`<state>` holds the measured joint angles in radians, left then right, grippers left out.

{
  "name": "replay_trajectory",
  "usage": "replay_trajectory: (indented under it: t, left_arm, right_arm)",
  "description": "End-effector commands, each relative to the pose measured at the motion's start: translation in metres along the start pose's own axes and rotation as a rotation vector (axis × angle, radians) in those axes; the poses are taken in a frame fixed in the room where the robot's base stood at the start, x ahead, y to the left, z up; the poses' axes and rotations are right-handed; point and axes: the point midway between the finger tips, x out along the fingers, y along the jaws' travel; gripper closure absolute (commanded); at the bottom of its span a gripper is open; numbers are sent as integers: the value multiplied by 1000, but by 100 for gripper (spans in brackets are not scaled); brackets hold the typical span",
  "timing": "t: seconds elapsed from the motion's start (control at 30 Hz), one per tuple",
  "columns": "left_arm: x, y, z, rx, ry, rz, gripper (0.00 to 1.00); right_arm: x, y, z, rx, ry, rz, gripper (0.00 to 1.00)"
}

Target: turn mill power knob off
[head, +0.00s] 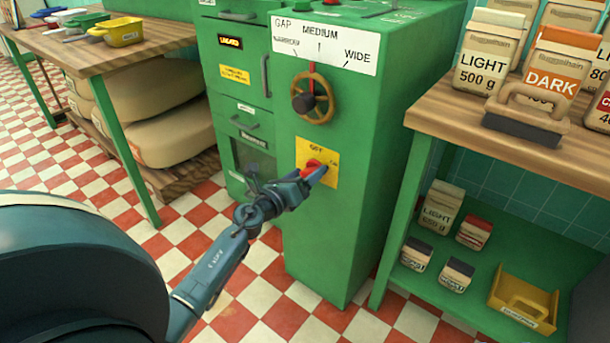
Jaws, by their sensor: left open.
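The green mill (345,225) stands in the middle of the head view. The red power knob (313,165) sits on a yellow plate (331,183) on its front, with OFF lettered above it. My left gripper (318,174) is open, with its fingertips at the knob; part of the knob is hidden by the fingers. I cannot tell whether the fingers touch it or which mark the knob points to. My right gripper is not in view.
A brown handwheel (316,99) sticks out above the knob plate. At right, a wooden-topped bench (454,115) holds packets and a brush (525,115). At left is a wooden table (60,52). The checkered floor in front of the mill is clear.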

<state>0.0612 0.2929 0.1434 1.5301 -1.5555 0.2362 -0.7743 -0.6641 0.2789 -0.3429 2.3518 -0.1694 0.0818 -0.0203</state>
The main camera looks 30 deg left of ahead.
Motion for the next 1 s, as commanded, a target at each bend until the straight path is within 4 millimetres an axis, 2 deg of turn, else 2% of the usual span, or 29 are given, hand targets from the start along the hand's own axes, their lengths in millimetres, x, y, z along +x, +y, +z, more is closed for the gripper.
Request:
replay_trajectory:
  t: [0.27,0.8,1.0]
  left_arm:
    - [1,0,0,0,0,0,30]
    - [1,0,0,0,0,0,74]
    - [1,0,0,-13,0,0,74]
  right_arm:
    - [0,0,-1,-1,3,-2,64]
    - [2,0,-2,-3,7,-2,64]
    - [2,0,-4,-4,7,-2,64]
